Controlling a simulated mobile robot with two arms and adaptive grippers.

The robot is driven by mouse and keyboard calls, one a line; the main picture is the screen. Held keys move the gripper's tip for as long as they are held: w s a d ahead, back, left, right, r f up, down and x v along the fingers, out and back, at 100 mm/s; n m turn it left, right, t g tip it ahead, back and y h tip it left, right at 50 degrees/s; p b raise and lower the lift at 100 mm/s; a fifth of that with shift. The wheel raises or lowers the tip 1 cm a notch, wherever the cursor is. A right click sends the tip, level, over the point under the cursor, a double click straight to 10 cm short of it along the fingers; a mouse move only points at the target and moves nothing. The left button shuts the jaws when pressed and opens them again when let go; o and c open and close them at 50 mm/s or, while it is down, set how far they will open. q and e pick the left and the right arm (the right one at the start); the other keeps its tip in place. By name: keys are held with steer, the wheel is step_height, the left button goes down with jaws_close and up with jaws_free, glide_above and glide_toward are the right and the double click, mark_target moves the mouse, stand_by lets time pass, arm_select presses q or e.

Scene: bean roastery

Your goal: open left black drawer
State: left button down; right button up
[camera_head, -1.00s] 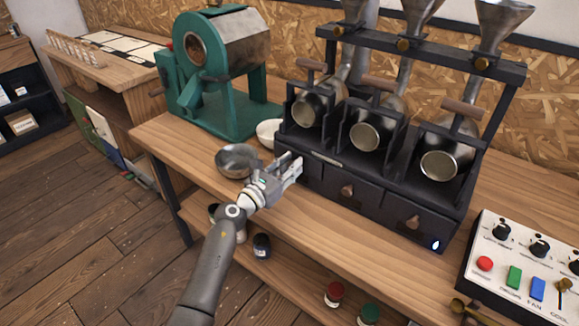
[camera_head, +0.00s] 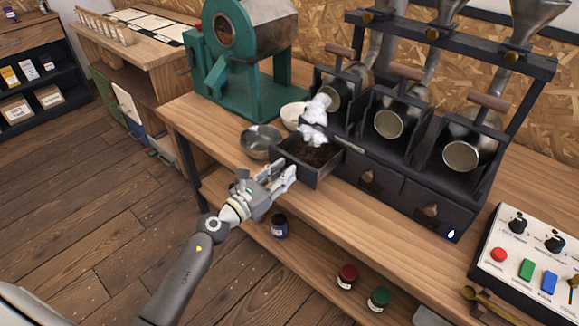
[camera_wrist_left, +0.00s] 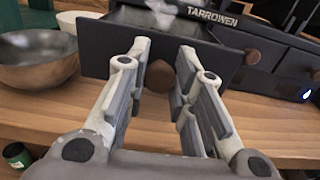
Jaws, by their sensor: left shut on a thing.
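The left black drawer (camera_head: 322,180) is pulled out of the black roaster unit. Its open top shows dark brown contents (camera_head: 310,153), and white smoke or steam (camera_head: 316,112) hangs above it. In the left wrist view its dark front panel (camera_wrist_left: 95,45) faces me, with a round brown knob (camera_wrist_left: 159,76) between my fingers. My left gripper (camera_head: 286,180) is at the drawer's front, shut on this knob; it fills the lower part of the wrist view (camera_wrist_left: 160,85). The middle drawer (camera_head: 368,181) and right drawer (camera_head: 430,210) are closed. My right gripper is not in view.
A metal bowl (camera_head: 261,140) stands just left of the open drawer, with a white bowl (camera_head: 293,114) behind it. A green roaster (camera_head: 240,70) is at the back left. A control panel (camera_head: 530,260) is at the right.

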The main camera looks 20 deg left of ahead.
arm_select(q)
steer(key=c, duration=1.2)
jaws_free()
steer(key=shift+c, duration=0.2)
steer(key=v, duration=1.2)
steer(key=shift+f, duration=0.1)
